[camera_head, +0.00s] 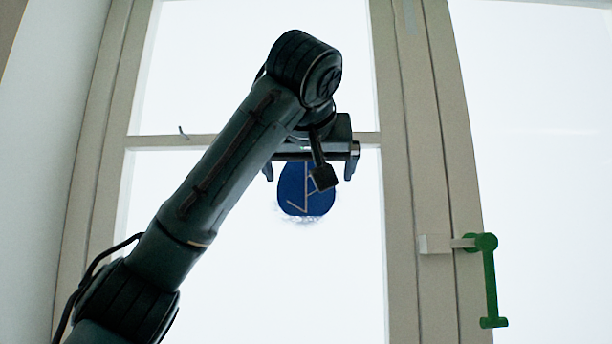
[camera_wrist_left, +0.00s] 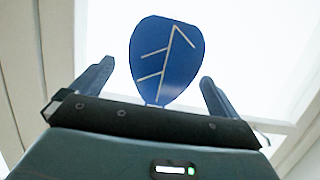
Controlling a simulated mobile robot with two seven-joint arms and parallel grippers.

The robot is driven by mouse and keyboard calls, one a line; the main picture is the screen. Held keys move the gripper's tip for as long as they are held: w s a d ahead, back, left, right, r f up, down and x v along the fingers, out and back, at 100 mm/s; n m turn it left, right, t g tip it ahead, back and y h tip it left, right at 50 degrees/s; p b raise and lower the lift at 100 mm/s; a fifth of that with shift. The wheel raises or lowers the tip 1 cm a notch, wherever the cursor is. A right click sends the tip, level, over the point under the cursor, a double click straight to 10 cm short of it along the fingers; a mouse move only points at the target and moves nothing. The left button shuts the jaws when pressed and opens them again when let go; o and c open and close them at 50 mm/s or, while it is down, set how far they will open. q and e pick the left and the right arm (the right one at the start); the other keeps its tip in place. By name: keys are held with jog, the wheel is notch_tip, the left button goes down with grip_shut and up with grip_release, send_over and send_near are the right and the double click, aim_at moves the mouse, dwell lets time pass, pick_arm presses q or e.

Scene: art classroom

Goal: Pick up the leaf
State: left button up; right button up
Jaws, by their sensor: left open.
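The leaf (camera_head: 295,188) is a flat blue oval with pale vein lines, set against the bright window pane. In the head view its upper part is hidden behind my left gripper (camera_head: 308,172). In the left wrist view the leaf (camera_wrist_left: 166,58) stands beyond the gap between the two fingers of my left gripper (camera_wrist_left: 157,82). The fingers are apart, one on each side of the leaf, and do not visibly touch it. My right gripper is in neither view.
A beige window frame (camera_head: 407,170) surrounds the bright panes. A green window handle (camera_head: 490,280) sticks out at the right. A thin crossbar (camera_head: 165,141) runs behind my arm, with a small dark hook on it. A pale wall (camera_head: 45,130) is at the left.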

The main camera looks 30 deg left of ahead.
aim_at(306, 177)
pick_arm(q)
jog(key=p+x, duration=0.2)
jog(key=x, duration=0.1)
jog(key=shift+s+a, duration=0.1)
jog(key=shift+a, duration=0.1)
jog(key=shift+p+x, duration=0.75)
jog(key=shift+p, duration=0.35)
jog(key=shift+w+a+f, duration=0.15)
jog(key=shift+w+f, duration=0.05)
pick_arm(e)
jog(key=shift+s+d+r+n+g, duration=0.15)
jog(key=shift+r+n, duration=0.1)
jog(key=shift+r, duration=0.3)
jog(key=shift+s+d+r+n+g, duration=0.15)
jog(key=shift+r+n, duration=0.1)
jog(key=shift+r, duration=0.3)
pick_arm(q)
jog(key=shift+c, duration=0.2)
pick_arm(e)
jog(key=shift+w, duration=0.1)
pick_arm(q)
jog(key=c, duration=0.8)
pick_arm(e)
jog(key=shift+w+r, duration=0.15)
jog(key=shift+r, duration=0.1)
